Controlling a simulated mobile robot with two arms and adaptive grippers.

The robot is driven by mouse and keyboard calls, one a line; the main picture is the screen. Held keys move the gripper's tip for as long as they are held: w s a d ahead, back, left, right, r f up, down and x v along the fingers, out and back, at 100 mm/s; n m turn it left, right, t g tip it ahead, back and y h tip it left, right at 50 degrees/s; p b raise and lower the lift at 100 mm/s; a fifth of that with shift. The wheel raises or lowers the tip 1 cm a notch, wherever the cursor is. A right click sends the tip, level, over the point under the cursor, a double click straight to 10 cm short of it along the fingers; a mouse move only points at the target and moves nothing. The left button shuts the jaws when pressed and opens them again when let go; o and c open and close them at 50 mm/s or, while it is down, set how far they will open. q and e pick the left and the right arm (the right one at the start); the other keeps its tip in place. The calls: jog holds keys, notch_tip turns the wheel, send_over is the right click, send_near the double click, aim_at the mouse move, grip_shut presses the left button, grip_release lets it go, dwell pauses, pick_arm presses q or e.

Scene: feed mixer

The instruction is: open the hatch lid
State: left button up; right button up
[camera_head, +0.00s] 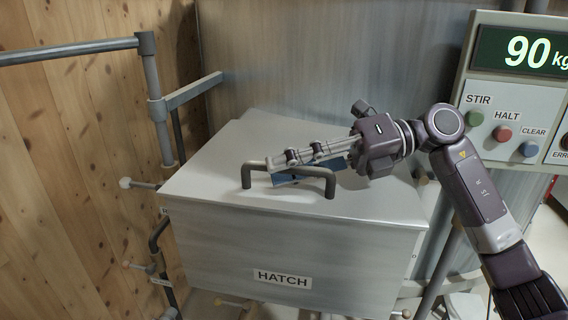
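The hatch lid (215,165) is a pale grey metal panel lying flat on top of a box whose front carries a HATCH label (282,279). A dark grey bar handle (288,170) stands near the lid's front edge. My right gripper (277,170) reaches in from the right, low over the lid. Its fingers point left, with their tips at the handle, and a blue part shows just behind the bar. I cannot tell whether the fingers are closed around the bar or touch it. My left gripper is not in view.
A control panel (515,95) with a 90 kg display and STIR, HALT and CLEAR buttons is at the right. A grey pipe rail (150,75) stands at the left by the wooden wall. A metal wall rises behind the lid.

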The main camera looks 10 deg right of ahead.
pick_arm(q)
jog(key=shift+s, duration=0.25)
pick_arm(e)
jog(key=shift+a, duration=0.25)
grip_shut()
pick_arm(q)
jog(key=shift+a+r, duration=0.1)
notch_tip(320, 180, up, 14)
jog(key=p, duration=1.4)
pick_arm(e)
jog(key=w+d+r+m+y, duration=0.1)
jog(key=w+r+m, duration=0.2)
jog(key=r, duration=0.5)
jog(key=w+d+r+m+g+y, duration=0.1)
jog(key=w+r+m, duration=0.1)
jog(key=w+r, duration=0.3)
jog(key=shift+d+r+m+y, duration=0.3)
jog(key=shift+d+r+m, duration=0.1)
jog(key=shift+r, duration=1.75)
